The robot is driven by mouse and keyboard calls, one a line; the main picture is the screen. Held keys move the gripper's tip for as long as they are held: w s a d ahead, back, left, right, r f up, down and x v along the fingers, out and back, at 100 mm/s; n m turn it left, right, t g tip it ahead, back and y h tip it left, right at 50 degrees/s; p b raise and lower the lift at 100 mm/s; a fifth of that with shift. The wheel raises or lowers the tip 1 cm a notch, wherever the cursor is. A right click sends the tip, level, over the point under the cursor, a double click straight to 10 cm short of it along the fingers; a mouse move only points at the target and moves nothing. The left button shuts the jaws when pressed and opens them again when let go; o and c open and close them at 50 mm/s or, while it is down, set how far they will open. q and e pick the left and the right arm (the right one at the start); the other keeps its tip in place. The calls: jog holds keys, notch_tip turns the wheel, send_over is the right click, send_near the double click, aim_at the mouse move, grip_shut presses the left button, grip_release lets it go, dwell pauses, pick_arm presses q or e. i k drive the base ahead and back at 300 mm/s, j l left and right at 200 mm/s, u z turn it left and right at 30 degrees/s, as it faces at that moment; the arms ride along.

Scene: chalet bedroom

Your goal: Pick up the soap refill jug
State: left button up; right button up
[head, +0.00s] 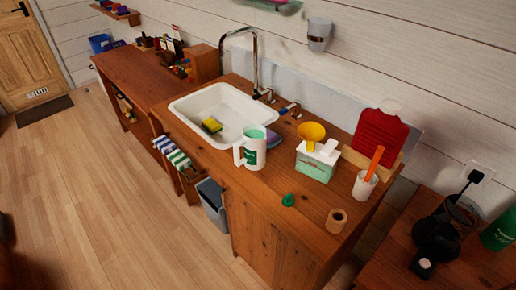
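A white jug (254,151) with a handle on its left side, a green label and a pale green open top stands upright on the wooden counter (257,186), by the sink's front right corner. Neither of my grippers is in view.
A white sink (190,108) holds a yellow sponge (211,125). A small green object (288,200), a brown ring-shaped roll (337,220) and a white cup (364,186) with an orange-handled tool stand on the counter. A grey bin (211,204) stands below. Floor at left is clear.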

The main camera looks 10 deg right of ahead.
aim_at(254, 141)
jog(key=i+j+z, duration=0.1)
jog(key=z, duration=0.65)
jog(key=i+j+z, duration=0.2)
jog(key=j+z, duration=0.3)
jog(key=j, duration=0.3)
jog(key=j+z, duration=0.5)
jog(key=j, duration=0.3)
